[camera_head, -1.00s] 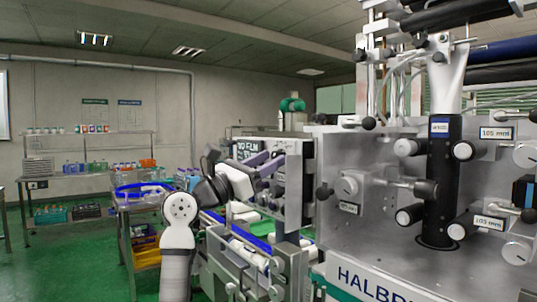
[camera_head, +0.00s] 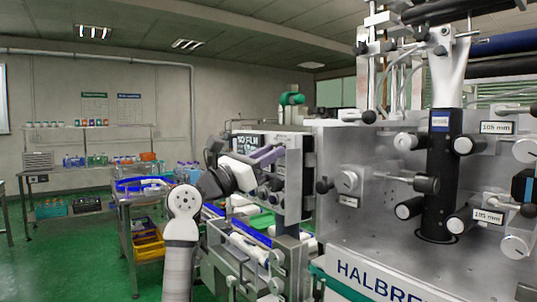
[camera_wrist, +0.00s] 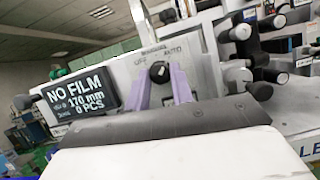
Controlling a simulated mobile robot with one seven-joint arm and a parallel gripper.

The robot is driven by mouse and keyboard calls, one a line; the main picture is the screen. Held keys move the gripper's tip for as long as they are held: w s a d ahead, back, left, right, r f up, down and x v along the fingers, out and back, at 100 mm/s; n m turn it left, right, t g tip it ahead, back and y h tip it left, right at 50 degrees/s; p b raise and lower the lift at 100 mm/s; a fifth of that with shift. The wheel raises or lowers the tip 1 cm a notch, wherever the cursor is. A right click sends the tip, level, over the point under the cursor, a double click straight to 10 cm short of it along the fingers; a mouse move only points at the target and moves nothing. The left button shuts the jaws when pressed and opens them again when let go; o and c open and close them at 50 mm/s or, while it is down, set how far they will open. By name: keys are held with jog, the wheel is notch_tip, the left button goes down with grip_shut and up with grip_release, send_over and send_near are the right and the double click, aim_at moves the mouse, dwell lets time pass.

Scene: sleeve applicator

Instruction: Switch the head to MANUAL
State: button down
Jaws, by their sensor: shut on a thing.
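A black selector knob (camera_wrist: 159,72) sits on the pale control panel (camera_wrist: 200,50) in the wrist view. "OFF" shows at its upper left and "AUTO" at its upper right; the small word above is too blurred to read. The knob has a light mark on its upper part; its exact setting is hard to tell. My gripper's purple fingers (camera_wrist: 161,84) are shut on the knob, one on each side. In the head view my gripper (camera_head: 278,153) reaches the panel (camera_head: 293,190) from the left; the knob is hidden there.
A black display (camera_wrist: 80,98) beside the knob reads "NO FILM 170 mm 0 PCS". The metal machine (camera_head: 350,230), with rollers and a dark upright column (camera_head: 443,180), fills the right. A conveyor (camera_head: 240,250) runs below the panel. A cart with blue trays (camera_head: 140,186) stands left.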

jog(key=shift+n, duration=0.3)
jog(key=n+t+y+p, duration=0.1)
jog(key=n, duration=0.1)
jog(key=n+t+y+p, duration=0.1)
jog(key=n, duration=0.2)
jog(key=n+t+y+p, duration=0.1)
jog(key=n, duration=0.1)
jog(key=shift+s+r+n, duration=0.2)
jog(key=shift+r+n, duration=0.05)
jog(key=shift+n, duration=0.05)
jog(key=shift+d+n+t+y+p, duration=0.1)
jog(key=shift+n+t+y+p, duration=0.6)
jog(key=shift+n, duration=1.2)
jog(key=shift+y, duration=0.3)
jog(key=c, duration=1.2)
grip_release()
jog(key=shift+f, duration=0.1)
